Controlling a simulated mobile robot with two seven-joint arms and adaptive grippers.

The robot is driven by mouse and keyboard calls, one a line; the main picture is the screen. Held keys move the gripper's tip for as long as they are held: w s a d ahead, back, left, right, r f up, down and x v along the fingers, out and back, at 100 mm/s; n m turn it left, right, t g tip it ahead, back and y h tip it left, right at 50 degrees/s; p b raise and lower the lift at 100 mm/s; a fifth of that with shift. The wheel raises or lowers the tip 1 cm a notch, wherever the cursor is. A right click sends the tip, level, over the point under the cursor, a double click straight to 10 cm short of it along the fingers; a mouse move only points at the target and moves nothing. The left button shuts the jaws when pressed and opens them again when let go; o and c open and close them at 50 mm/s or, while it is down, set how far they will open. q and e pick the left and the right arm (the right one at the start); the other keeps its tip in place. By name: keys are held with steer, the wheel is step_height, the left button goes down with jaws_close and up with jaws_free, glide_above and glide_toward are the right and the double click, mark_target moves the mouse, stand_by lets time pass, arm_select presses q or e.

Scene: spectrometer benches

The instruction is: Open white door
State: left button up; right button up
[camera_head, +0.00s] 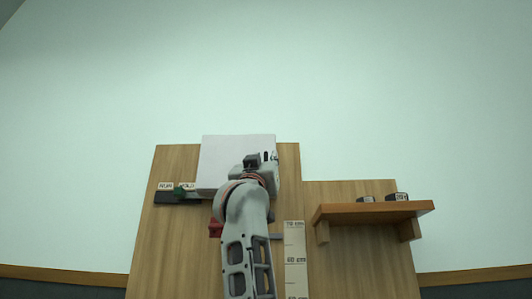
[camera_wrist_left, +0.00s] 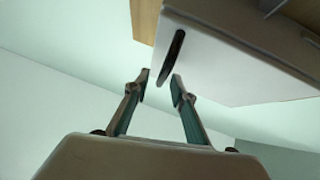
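The white door (camera_head: 236,150) is the front of a white box on the wooden panel, and it looks closed. In the left wrist view the white door (camera_wrist_left: 225,65) fills the upper right. A dark upright handle (camera_wrist_left: 171,58) is near its left edge. My left gripper (camera_wrist_left: 160,84) is open and empty, its two fingertips just below the handle in the picture. I cannot tell whether they touch it. In the head view my left arm covers the lower part of the box, and the fingertips are hidden. My right gripper is not in view.
A dark strip with a green knob (camera_head: 179,190) and labels is left of the box. A red part (camera_head: 215,230) is beside my arm. A measuring scale (camera_head: 294,250) is to the right, then a wooden shelf (camera_head: 372,212) with small dark items. The wall above is bare.

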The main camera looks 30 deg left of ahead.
arm_select(q)
steer(key=shift+w+a+r, duration=0.2)
steer(key=shift+w+r, duration=0.25)
steer(key=shift+r, duration=0.05)
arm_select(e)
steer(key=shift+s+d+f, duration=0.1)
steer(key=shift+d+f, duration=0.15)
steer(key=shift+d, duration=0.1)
arm_select(q)
jaws_close()
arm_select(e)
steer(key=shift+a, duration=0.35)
arm_select(q)
steer(key=shift+s, duration=0.1)
